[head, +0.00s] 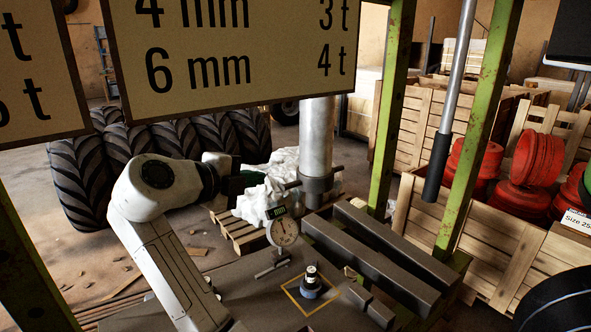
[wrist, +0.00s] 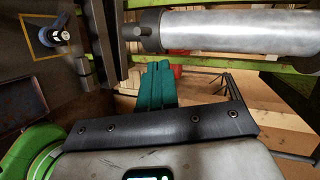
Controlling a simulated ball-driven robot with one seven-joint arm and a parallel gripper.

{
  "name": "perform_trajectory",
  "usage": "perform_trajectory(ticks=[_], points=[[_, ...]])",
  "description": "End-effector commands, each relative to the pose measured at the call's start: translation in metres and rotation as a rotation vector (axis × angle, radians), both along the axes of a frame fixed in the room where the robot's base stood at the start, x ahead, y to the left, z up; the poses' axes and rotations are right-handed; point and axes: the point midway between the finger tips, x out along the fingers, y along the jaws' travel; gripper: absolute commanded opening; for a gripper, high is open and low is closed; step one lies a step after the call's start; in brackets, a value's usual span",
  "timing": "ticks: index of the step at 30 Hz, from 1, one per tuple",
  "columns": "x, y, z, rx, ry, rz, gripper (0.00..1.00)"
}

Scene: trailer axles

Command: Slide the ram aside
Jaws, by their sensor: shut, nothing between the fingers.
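The ram is a thick silver vertical cylinder (head: 317,135) in the middle of the head view, with a dark collar and a short side bar at its lower end. In the wrist view the ram (wrist: 215,32) lies across the top of the picture, its dark end toward the left. My gripper (head: 252,179) is left of the ram in the head view, at about the height of its lower end. In the wrist view the teal fingers (wrist: 158,66) are together and empty, pointing toward the ram. A small gap shows between fingertips and ram.
Below the ram are dark press beams (head: 375,250), a dial gauge (head: 284,228) and a small dark part (head: 311,285) inside a yellow square. Green posts (head: 391,105) and a hanging lever (head: 437,165) stand at right. A sign (head: 235,60) hangs above my arm.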

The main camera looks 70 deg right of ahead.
Motion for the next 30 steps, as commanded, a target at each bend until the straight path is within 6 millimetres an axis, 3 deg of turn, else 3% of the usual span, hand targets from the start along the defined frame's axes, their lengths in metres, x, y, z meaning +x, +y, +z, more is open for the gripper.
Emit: perform_trajectory(ticks=[3,8,21,30], points=[[-0.002,-0.003,0.011,-0.035,-0.054,-0.046,0.00],[-0.006,-0.017,0.010,-0.042,-0.063,-0.054,0.00],[-0.029,-0.093,-0.014,-0.038,-0.060,-0.053,0.00],[-0.039,-0.126,-0.016,-0.039,-0.062,-0.049,0.00]])
